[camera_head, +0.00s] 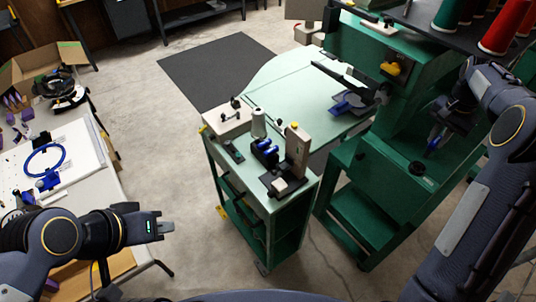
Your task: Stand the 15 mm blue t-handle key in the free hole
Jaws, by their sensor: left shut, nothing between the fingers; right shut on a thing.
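My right gripper (440,130) is at the right, in front of the green machine. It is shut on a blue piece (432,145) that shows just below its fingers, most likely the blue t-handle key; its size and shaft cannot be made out. A dark holder with blue handles (266,147) stands on the green cart, well to the left of this gripper. Its holes are too small to tell apart. My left gripper (163,227) is shut and empty, over the floor between the white table and the cart.
The green cart (237,177) also carries a white cone (259,123) and a tan upright block (297,143). The green machine (400,145) stands to its right. At left, a white table (88,150) holds a blue ring (45,159). Bare floor lies between table and cart.

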